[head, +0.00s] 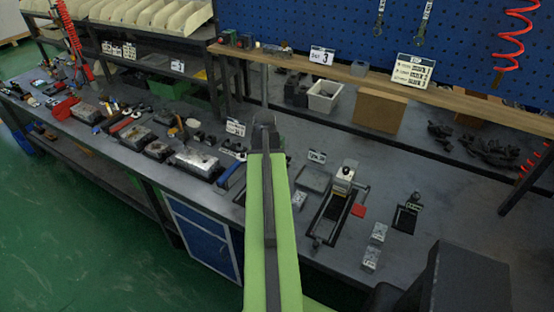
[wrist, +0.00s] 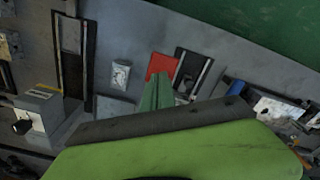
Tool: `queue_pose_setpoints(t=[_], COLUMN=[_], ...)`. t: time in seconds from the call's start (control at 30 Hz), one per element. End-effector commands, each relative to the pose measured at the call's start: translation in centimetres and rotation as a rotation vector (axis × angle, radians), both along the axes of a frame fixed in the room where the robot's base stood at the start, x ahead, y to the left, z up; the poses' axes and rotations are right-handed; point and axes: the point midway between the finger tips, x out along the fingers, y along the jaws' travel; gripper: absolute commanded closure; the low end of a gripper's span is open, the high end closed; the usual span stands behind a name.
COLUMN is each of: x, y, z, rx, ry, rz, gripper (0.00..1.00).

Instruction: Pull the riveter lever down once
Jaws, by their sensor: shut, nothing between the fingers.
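The bench device that looks most like the riveter (head: 340,195) is a cream block with a dark knob on a long black frame, right of my arm in the head view. I cannot tell for sure which of its bars is the lever. My gripper (head: 265,128) is at the far end of my green arm, left of and beyond this device, apart from it. In the wrist view my gripper (wrist: 155,90) is shut and empty, its green fingers overlapping a red piece (wrist: 162,64) in the picture. Contact with anything is not visible.
Grey valve blocks (head: 378,233) and a small black fixture (head: 406,215) lie right of the device. Tools and trays crowd the bench to the left. A shelf (head: 390,82) runs along the back under a blue pegboard (head: 330,22).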

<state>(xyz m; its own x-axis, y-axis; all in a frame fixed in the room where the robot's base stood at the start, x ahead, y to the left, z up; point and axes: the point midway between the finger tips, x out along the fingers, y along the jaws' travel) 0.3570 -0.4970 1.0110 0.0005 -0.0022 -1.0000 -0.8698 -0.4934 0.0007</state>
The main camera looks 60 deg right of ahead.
Motion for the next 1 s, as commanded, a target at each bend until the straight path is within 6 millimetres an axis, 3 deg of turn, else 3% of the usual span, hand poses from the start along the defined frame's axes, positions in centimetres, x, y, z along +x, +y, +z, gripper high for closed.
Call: queue_pose_setpoints(t=[0.03, 0.7, 1.0], x=[0.0, 0.0, 0.0], y=[0.1, 0.1, 0.1], z=[1.2, 8.8, 8.7], rx=[0.002, 0.002, 0.002], ry=[0.001, 0.0, 0.0], rz=[0.0, 0.001, 0.001], gripper=[1.0, 1.0, 1.0])
